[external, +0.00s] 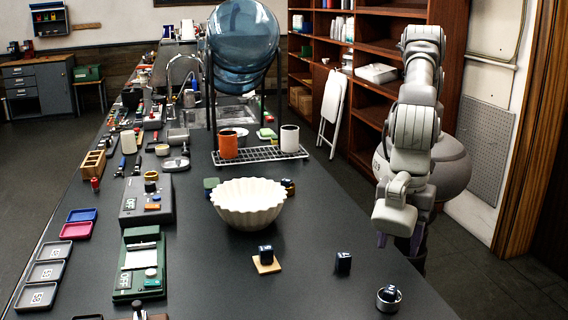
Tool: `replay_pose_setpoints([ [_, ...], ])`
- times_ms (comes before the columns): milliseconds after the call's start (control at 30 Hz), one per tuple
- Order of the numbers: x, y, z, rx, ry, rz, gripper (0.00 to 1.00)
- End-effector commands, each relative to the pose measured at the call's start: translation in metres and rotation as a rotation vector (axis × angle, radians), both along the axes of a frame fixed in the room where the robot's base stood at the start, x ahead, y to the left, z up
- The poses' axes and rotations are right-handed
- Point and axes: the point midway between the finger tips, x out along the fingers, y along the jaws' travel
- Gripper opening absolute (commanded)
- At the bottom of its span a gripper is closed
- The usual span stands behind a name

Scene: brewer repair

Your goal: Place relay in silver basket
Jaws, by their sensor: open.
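A small dark block with white marking (343,263) stands on the black counter at the front right; it may be the relay, but its label is too small to read. A similar dark block (265,250) sits on a tan wooden square (267,265) to its left. A small round silver container (388,306), likely the silver basket, is near the counter's right front edge. Another dark marked object (389,293) sits in it. My gripper (399,243) points down at the counter's right edge, right of the dark blocks and behind the silver container. It is open and appears empty.
A white fluted bowl (248,206) stands mid-counter. Behind it, a wire rack (260,155) holds orange and white mugs. A green device (140,262), a grey scale (147,205) and small trays (46,272) fill the left side. The counter between the dark blocks is clear.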

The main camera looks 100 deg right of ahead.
Motion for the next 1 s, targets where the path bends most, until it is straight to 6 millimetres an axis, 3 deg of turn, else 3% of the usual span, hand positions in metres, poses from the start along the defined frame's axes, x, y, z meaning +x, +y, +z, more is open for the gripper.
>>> replay_pose_setpoints([
  [267, 0.004, -0.002, 0.002, 0.007, -0.006, -0.006, 0.52],
  [367, 0.026, -0.012, 0.024, 0.045, -0.037, -0.035, 0.52],
  [467, 0.067, -0.039, 0.068, 0.121, -0.105, -0.095, 0.52],
  [600, 0.129, -0.107, 0.154, 0.25, -0.252, -0.204, 0.52],
  [733, 0.164, -0.188, 0.235, 0.354, -0.411, -0.306, 0.52],
  [867, 0.172, -0.28, 0.311, 0.436, -0.592, -0.406, 0.52],
  [1000, 0.149, -0.383, 0.385, 0.498, -0.811, -0.509, 0.52],
])
